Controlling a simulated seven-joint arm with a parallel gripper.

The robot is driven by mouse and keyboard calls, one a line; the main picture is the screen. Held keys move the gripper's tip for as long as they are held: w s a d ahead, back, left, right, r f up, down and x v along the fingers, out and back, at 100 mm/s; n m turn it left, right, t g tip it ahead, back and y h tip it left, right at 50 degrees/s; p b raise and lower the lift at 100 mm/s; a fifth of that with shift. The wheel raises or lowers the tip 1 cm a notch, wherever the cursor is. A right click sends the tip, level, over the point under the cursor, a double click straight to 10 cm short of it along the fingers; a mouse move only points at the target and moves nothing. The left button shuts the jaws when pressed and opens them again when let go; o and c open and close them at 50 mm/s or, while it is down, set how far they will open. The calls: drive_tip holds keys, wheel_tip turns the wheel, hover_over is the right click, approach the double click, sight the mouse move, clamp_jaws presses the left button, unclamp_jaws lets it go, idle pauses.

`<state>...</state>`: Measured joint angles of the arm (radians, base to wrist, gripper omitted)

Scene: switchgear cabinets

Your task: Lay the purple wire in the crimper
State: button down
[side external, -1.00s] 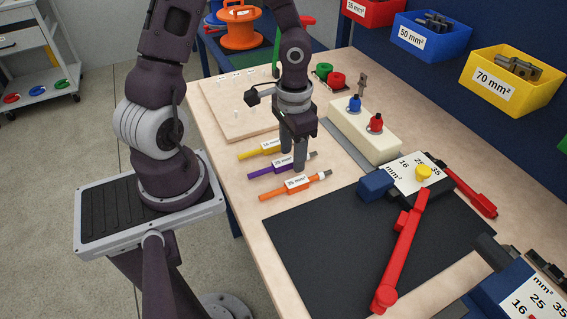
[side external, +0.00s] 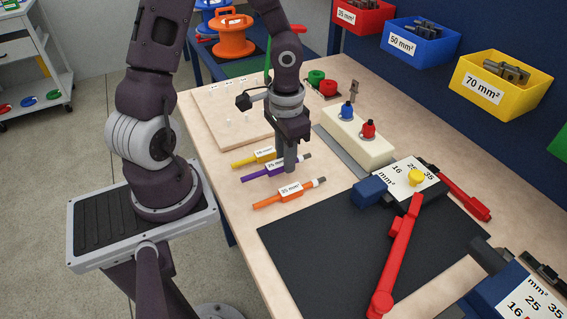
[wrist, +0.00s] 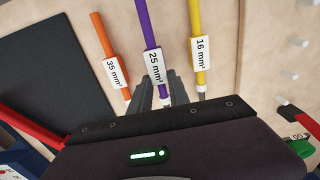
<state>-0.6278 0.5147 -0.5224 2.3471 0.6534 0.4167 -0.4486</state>
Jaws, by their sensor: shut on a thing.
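The purple wire (side external: 252,177), with a white 25 mm² tag and a bare end, lies on the bench between the yellow wire (side external: 241,162) and the orange wire (side external: 270,202). My gripper (side external: 288,166) is down over it, fingers shut on it near the tag. In the wrist view, the purple wire (wrist: 146,22) runs between the fingers (wrist: 165,88), which partly hide it.
The dark mat (side external: 335,255) has free room in front. A cream block (side external: 355,140) with blue and red knobs stands behind the wires. A pegged board (side external: 225,115) lies at the left. A second labelled blue tool (side external: 490,292) is at the lower right; bins hang behind.

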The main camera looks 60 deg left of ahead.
wheel_tip(320, 180, up, 7)
drive_tip(key=shift+a+f, duration=0.1)
drive_tip(key=shift+f, duration=0.1)
drive_tip(key=d+r, duration=0.1)
drive_tip(key=r, duration=0.2)
hover_over(356, 218)
drive_tip(key=shift+s+f, duration=0.2)
drive_tip(key=shift+f, duration=2.4)
drive_tip(key=shift+s+f, duration=0.2)
drive_tip(key=shift+f, duration=2.35)
drive_tip(key=shift+w, duration=0.35)
drive_tip(key=c, duration=1.2)
unclamp_jaws()
drive_tip(key=shift+o, duration=0.2)
